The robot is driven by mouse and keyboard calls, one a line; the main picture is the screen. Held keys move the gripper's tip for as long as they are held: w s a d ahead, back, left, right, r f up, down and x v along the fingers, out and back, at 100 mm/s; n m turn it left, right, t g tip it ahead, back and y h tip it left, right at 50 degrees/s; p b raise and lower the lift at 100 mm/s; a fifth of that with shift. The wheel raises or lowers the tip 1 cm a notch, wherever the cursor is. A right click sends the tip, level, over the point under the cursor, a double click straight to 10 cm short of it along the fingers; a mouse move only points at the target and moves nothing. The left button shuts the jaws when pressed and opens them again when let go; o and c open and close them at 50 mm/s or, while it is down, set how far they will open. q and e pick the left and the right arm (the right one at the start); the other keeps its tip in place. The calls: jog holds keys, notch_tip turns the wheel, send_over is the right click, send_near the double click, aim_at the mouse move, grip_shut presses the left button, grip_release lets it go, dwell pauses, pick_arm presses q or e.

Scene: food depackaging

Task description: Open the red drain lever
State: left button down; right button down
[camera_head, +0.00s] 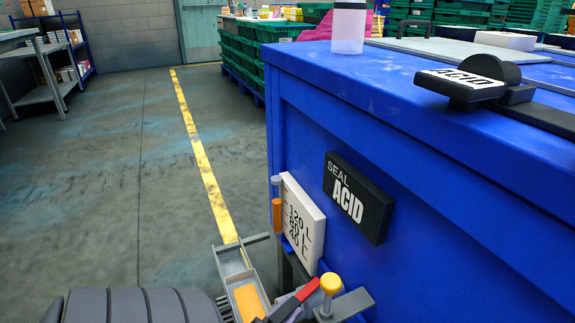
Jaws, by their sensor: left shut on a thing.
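The red drain lever (304,291) shows at the bottom, low beside the end of the blue tank (440,225). My left gripper (284,305) comes in from the lower left and is shut on the red lever. Its fingertips are partly hidden and cut by the bottom edge, so the exact contact is unclear. A yellow knob (331,283) stands just right of the lever. My right gripper is not in view.
A white level plate (301,222) and a black "SEAL ACID" plate (358,197) are on the tank side. A translucent bottle (348,28) stands on top.

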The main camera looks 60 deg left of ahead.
pick_arm(q)
jog(key=shift+c, duration=2.4)
grip_release()
jog(key=b+v, duration=0.1)
jog(key=v, duration=0.9)
